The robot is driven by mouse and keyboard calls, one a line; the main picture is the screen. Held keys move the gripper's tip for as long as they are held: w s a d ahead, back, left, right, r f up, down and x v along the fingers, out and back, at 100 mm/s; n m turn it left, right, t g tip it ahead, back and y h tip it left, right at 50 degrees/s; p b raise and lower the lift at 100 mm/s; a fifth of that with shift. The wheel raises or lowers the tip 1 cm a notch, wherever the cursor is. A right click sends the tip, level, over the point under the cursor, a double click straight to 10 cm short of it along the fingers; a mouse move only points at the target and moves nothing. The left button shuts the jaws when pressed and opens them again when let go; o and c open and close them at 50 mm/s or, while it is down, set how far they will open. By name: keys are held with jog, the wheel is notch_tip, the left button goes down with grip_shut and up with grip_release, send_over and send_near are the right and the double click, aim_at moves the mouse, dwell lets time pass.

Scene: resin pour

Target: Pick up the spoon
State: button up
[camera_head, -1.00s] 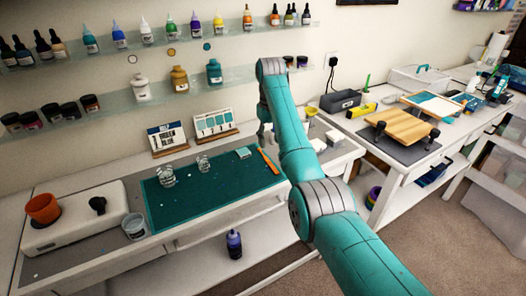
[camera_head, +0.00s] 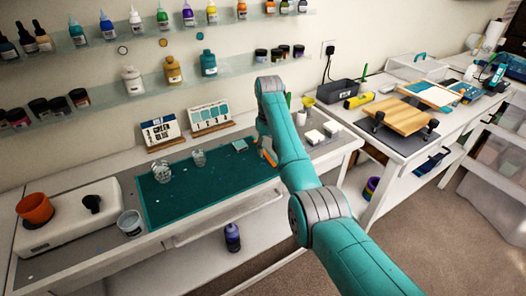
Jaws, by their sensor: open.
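I cannot make out a spoon for certain. An orange, stick-like tool (camera_head: 268,156) lies at the right end of the dark green mat (camera_head: 215,200); my arm hides part of it, and I cannot tell what it is. My gripper (camera_head: 262,138) hangs down near that end of the mat, close to the orange tool. It is mostly hidden behind my teal arm, but is open. I see nothing held in it.
Clear cups (camera_head: 160,171) and a small teal square (camera_head: 240,145) are on the mat. Label cards (camera_head: 160,131) stand behind it. White blocks (camera_head: 315,137) sit right of my arm. An orange pot (camera_head: 35,208) is at left. The mat's front is mostly clear.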

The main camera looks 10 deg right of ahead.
jog(key=shift+f, duration=0.9)
jog(key=shift+f, duration=0.15)
grip_shut()
